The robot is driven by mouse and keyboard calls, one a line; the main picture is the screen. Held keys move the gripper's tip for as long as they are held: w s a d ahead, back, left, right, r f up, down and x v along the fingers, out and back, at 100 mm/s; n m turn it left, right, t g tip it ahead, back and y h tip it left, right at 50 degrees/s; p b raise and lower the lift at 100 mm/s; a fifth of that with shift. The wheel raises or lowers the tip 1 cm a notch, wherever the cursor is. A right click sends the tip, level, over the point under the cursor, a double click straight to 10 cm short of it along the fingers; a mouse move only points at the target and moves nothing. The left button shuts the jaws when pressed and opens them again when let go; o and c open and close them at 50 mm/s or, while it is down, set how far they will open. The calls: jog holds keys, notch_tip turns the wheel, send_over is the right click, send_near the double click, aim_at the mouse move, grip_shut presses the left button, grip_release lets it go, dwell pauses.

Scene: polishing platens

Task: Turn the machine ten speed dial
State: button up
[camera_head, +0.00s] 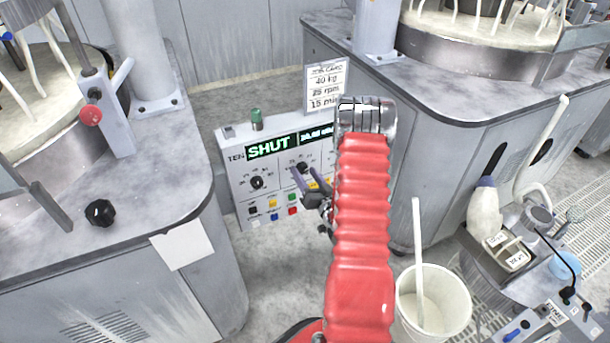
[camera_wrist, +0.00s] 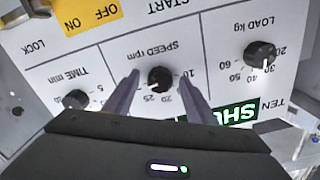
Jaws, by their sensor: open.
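The machine ten control panel (camera_head: 240,205) stands low between two polishing machines, with a green display reading SHUT. Its black speed dial (camera_head: 302,168) sits right of the load dial (camera_head: 257,183). In the wrist view the panel is upside down, and the speed dial (camera_wrist: 160,79), labelled SPEED rpm, lies between my open fingers. My gripper (camera_head: 308,180) is in front of the panel at this dial. One finger (camera_wrist: 124,96) is on each side, with small gaps visible. I cannot tell how far the fingertips reach along the dial. My red arm hides the panel's right part.
The load dial (camera_wrist: 260,54) and time dial (camera_wrist: 76,99) flank the speed dial. A card (camera_head: 326,86) reading 40 kg, 25 rpm, 15 min stands above the panel. A white bucket (camera_head: 457,310) and a cluttered stand (camera_head: 490,270) are at right.

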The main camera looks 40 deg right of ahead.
jog(key=shift+c, duration=0.4)
jog(key=c, duration=0.9)
jog(key=shift+a, duration=0.1)
jog(key=shift+c, duration=0.3)
